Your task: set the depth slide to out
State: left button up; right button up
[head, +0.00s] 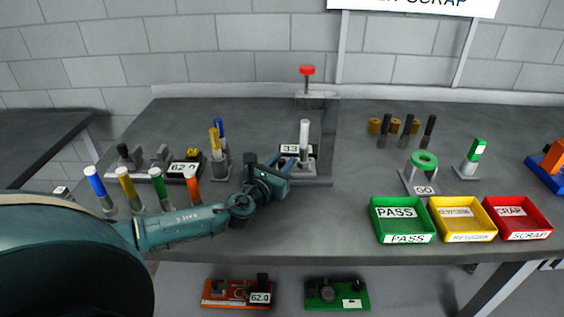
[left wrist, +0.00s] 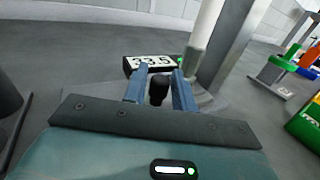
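The station in front of me has a white upright cylinder (head: 304,135) and a display (head: 290,148), which reads 33.5 in the left wrist view (left wrist: 155,65). A black knob (left wrist: 158,88), perhaps the depth slide's handle, stands in front of that display. My left gripper (head: 284,164) is at the front left of the station. In the left wrist view its two blue fingers (left wrist: 160,90) are apart, one on each side of the knob, with narrow gaps seeming to show. The slide's track and marks are hidden. My right gripper is not in view.
Upright handles in blue (head: 95,182), yellow, green and orange stand near my left arm. A second device reading 62.0 (head: 183,168) is behind them. Green (head: 402,220), yellow (head: 463,219) and red (head: 517,218) trays lie right. A red-topped post (head: 307,72) stands behind.

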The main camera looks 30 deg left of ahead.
pick_arm(q)
jog(key=shift+c, duration=0.2)
grip_shut()
jog(key=shift+a, duration=0.1)
jog(key=shift+s+a, duration=0.45)
jog(key=shift+a, duration=0.2)
jog(key=shift+s+a, duration=0.4)
jog(key=shift+a, duration=0.25)
jog(key=shift+s+a, duration=0.35)
jog(key=shift+a, duration=0.2)
jog(key=shift+o, duration=0.2)
grip_release()
